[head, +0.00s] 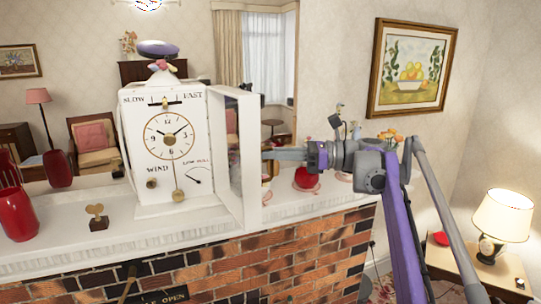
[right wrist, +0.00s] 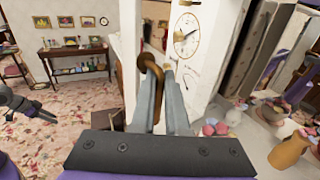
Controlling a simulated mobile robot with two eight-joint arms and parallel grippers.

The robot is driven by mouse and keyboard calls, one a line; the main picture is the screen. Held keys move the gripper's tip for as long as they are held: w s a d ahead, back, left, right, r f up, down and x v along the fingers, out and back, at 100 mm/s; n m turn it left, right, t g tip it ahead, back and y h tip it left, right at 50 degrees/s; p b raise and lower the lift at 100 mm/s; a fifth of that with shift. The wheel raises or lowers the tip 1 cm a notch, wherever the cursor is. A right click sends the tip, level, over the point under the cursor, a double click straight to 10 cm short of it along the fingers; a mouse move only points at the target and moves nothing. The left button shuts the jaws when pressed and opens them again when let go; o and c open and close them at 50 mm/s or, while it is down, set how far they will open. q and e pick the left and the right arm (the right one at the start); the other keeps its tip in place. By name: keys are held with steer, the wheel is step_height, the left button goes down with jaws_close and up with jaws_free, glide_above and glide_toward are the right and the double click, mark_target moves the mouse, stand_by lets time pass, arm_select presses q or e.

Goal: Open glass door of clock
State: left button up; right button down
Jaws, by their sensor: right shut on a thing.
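The white clock (head: 140,150) stands upright on the mantel, with its round dial, pendulum and lettering facing me. Its door (head: 250,165) is a white frame standing swung out from the right side of the clock face, at an angle to it. My right gripper (head: 268,154) reaches in from the right at the door's outer side. In the right wrist view, its fingers (right wrist: 162,85) are shut on a brown, ring-like door handle (right wrist: 151,66). The dial (right wrist: 187,35) shows just past the door edge. My left gripper (right wrist: 38,113) shows small and dark at the left of that view; its jaws are unclear.
A winding key (head: 97,217) and red vases (head: 18,213) stand left of the clock on the mantel (head: 75,250). A red cup (head: 306,180) and flowers stand to the right, below and behind my right arm. A mirror is behind the clock.

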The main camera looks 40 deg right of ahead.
stand_by(0.3)
steer(key=c, duration=1.2)
jaws_free()
arm_select(q)
steer(key=shift+s+f+b, duration=0.45)
steer(key=shift+f, duration=0.25)
arm_select(e)
steer(key=shift+v, duration=5.4)
arm_select(q)
steer(key=shift+s, duration=0.1)
